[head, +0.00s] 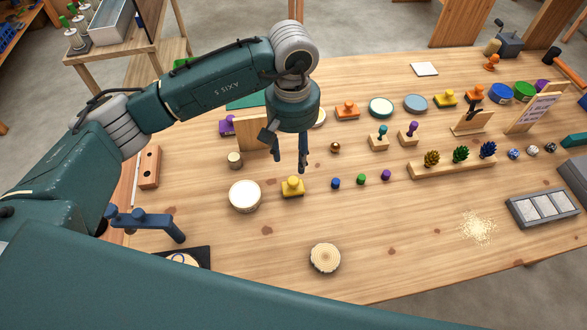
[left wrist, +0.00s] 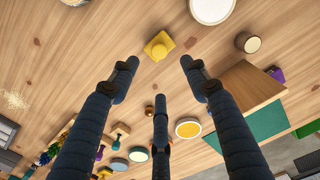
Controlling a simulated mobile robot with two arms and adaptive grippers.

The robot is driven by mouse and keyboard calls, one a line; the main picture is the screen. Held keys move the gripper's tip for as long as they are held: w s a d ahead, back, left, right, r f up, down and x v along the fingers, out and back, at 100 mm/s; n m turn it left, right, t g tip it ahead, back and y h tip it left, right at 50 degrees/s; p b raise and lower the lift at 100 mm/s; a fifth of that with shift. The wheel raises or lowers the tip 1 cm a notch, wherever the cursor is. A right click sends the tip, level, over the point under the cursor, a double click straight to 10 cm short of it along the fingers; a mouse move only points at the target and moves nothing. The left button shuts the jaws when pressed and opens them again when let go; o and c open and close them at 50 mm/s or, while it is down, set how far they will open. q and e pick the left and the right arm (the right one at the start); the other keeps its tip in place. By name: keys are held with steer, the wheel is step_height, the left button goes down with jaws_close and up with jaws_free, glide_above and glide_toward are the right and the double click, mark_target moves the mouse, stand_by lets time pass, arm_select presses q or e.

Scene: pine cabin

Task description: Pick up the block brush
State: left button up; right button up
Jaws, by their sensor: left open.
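A yellow block with a rounded knob on top (head: 292,188) stands on the wooden table; it looks most like the block brush, though no bristles show. My left gripper (head: 289,163) points down just above and behind it in the head view, fingers apart and empty. In the left wrist view the same yellow block (left wrist: 158,46) lies ahead of the spread fingertips of my left gripper (left wrist: 159,64), between their lines and apart from them. Similar knobbed blocks stand farther back: an orange one (head: 347,110), a purple one (head: 227,125) and another yellow one (head: 446,98). My right gripper is not in view.
A round white-topped container (head: 244,196) stands close left of the yellow block. Small coloured pegs (head: 361,179) stand to its right. A wood slice (head: 325,257) lies nearer the front. A rack of coloured cones (head: 460,166) is farther right. The front middle is mostly clear.

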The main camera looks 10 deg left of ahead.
arm_select(q)
steer(key=p, duration=0.2)
glide_above(293, 180)
step_height(293, 180, down, 4)
steer(key=shift+f, duration=0.5)
step_height(293, 180, down, 4)
steer(key=p, duration=0.2)
steer(key=shift+f+p, duration=0.2)
steer(key=shift+p, duration=0.1)
steer(key=shift+f, duration=0.5)
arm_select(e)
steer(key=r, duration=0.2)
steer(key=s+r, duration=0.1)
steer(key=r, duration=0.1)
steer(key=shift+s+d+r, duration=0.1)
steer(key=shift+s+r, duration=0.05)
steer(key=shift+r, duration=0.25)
arm_select(q)
jaws_close()
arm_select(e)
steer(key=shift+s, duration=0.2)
